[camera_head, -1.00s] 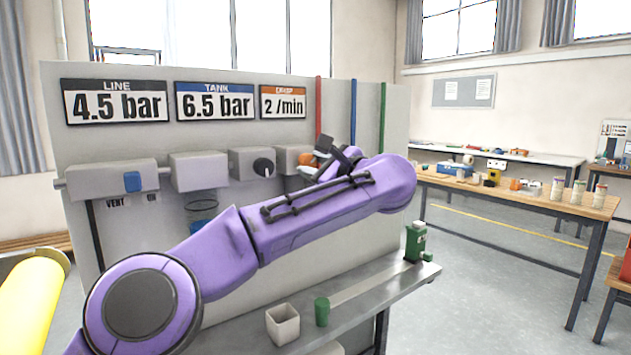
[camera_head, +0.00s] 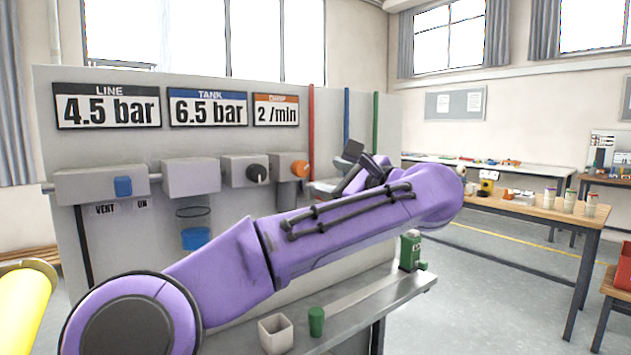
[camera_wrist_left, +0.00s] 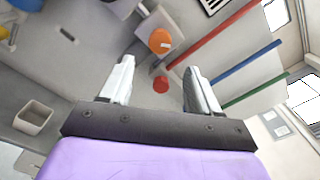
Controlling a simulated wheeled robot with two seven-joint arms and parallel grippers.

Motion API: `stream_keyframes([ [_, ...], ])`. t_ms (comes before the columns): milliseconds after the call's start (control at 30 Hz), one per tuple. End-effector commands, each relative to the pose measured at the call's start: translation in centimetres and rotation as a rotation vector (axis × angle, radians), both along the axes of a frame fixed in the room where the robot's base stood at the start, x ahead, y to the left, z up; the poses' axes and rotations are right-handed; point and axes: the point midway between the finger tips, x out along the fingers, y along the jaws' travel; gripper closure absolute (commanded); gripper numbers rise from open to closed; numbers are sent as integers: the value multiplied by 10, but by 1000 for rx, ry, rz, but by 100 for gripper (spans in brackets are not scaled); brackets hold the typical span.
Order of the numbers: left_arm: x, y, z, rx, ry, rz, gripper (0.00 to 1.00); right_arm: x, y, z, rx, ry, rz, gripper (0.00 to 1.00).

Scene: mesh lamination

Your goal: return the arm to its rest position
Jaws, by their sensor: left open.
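My left arm crosses the head view in purple from the lower left, in front of the grey panel (camera_head: 240,130). My left gripper (camera_head: 352,168) shows as dark and grey parts behind the forearm, partly hidden by it, to the right of the orange knob (camera_head: 300,169). In the left wrist view its two grey fingers (camera_wrist_left: 159,68) stand wide apart with nothing between them that they touch. The orange knob (camera_wrist_left: 160,41) and a red round part (camera_wrist_left: 161,84) show beyond the fingers. My right gripper is out of view.
The panel carries a blue switch (camera_head: 123,186), a black knob (camera_head: 257,173) and a blue container (camera_head: 196,238). On the ledge below are a white bin (camera_head: 276,334), a green cup (camera_head: 316,321) and a green device (camera_head: 411,251). A wooden table (camera_head: 535,212) stands at right.

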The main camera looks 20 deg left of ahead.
Motion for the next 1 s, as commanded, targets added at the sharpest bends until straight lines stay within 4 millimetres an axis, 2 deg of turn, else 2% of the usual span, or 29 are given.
stream_keyframes([
  [100, -12, -15, -1, 0, 0, 0, 38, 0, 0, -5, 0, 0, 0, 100],
  [200, -17, -21, 0, -1, 1, 0, 38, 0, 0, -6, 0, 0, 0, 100],
  [533, -17, -22, 0, 8, 12, 0, 38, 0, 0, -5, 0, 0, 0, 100],
  [633, -14, -25, 6, 111, 90, -21, 38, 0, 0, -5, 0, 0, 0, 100],
  [667, -12, -30, 8, 183, 132, -40, 38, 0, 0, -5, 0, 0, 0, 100],
  [700, -8, -44, 5, 327, 207, -76, 38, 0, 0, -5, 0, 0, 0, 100],
  [767, 2, -66, -14, 631, 352, -117, 38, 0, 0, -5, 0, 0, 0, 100],
  [800, 10, -78, -35, 830, 452, -133, 38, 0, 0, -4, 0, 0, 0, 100],
  [867, 22, -88, -71, 1066, 581, -151, 38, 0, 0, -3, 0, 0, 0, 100],
  [967, 34, -96, -143, 1416, 781, -186, 38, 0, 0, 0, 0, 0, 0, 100],
  [1000, 37, -96, -177, 1548, 860, -206, 38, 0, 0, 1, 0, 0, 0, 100],
])
